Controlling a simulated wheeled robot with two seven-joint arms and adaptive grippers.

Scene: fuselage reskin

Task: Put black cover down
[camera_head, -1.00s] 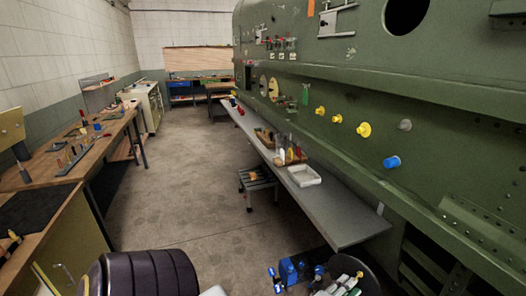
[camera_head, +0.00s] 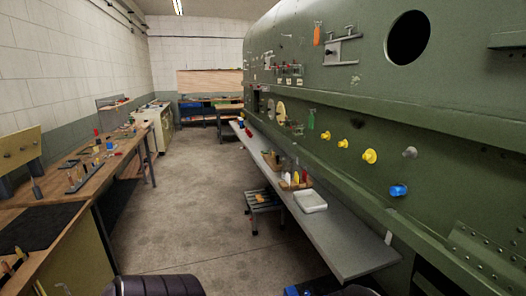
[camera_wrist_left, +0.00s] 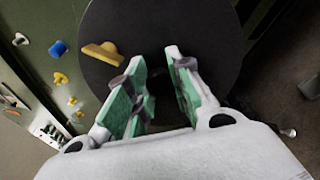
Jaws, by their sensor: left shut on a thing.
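The black cover (camera_wrist_left: 215,22) is a large flat round disc that fills the upper middle of the left wrist view. A yellow piece (camera_wrist_left: 100,52) shows against its left part. My left gripper (camera_wrist_left: 163,72) is in front of the disc, with green-padded fingers on either side of a dark part at its middle. The gripper is shut on the cover; the exact contact is partly hidden by the fingers. In the head view neither gripper shows clearly.
The green fuselage (camera_head: 450,85) fills the right, with a round opening (camera_head: 408,38) and coloured knobs. A long grey bench (camera_head: 335,235) runs along it, holding a white tray (camera_head: 310,201). A step stool (camera_head: 262,203) stands beside it. A wooden workbench (camera_head: 75,195) lines the left.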

